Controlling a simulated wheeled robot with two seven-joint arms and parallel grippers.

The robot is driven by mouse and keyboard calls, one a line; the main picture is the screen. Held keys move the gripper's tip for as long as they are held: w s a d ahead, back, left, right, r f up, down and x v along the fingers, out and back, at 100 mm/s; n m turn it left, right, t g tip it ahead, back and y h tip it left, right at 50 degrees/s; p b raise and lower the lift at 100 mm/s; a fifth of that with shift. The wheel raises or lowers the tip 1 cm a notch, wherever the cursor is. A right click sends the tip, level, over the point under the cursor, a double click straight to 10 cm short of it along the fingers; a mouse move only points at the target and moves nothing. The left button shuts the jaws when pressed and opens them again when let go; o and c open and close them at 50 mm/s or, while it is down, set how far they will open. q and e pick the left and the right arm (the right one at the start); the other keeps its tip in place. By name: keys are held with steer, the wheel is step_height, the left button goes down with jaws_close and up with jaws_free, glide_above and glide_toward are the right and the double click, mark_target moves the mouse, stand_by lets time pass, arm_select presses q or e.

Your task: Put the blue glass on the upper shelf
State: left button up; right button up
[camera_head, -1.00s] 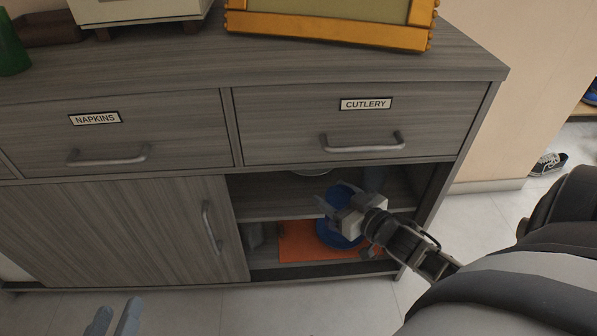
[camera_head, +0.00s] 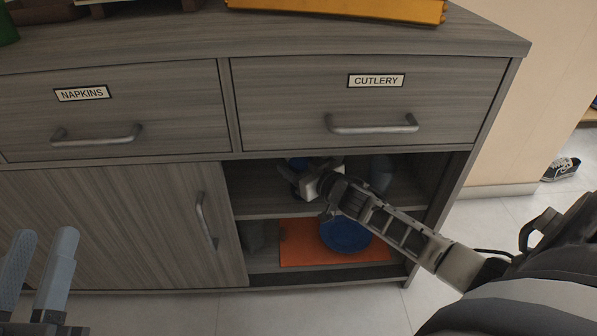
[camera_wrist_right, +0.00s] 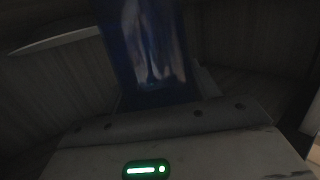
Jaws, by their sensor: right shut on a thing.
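The blue glass (camera_head: 297,163) shows only in part in the head view, inside the open upper compartment under the cutlery drawer. My right gripper (camera_head: 297,174) is shut on it and reaches in over the upper shelf (camera_head: 255,205). In the right wrist view, the blue glass (camera_wrist_right: 145,45) fills the space between the fingers in dim light. I cannot tell whether its base touches the shelf. My left gripper (camera_head: 38,268) is open and empty, in front of the closed cabinet door at the lower left.
A greyish glass-like item (camera_head: 380,173) stands on the upper shelf at right. Below, a blue round dish (camera_head: 345,235) lies on an orange mat (camera_head: 297,248), with a dark grey item (camera_head: 256,236) at left. A pale plate edge (camera_wrist_right: 60,38) shows in the wrist view.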

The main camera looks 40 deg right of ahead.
arm_select(q)
steer(key=shift+r+m+h, duration=0.3)
arm_select(e)
steer(key=shift+f, duration=0.1)
steer(key=shift+f, duration=0.2)
steer(key=o, duration=1.2)
steer(key=shift+c, duration=0.2)
arm_select(q)
steer(key=shift+r, duration=0.1)
arm_select(e)
steer(key=shift+r, duration=0.25)
arm_select(q)
step_height(320, 180, down, 7)
steer(key=s+n+g+y+p, duration=0.2)
steer(key=n+g+p, duration=0.2)
steer(key=shift+s+d+n+y+p, duration=0.2)
steer(key=shift+d+n+y+p, duration=0.1)
steer(key=shift+d+y+p, duration=0.1)
arm_select(e)
steer(key=s+r, duration=0.1)
steer(key=s, duration=1.1)
steer(key=shift+d+r, duration=0.25)
steer(key=shift+r, duration=0.1)
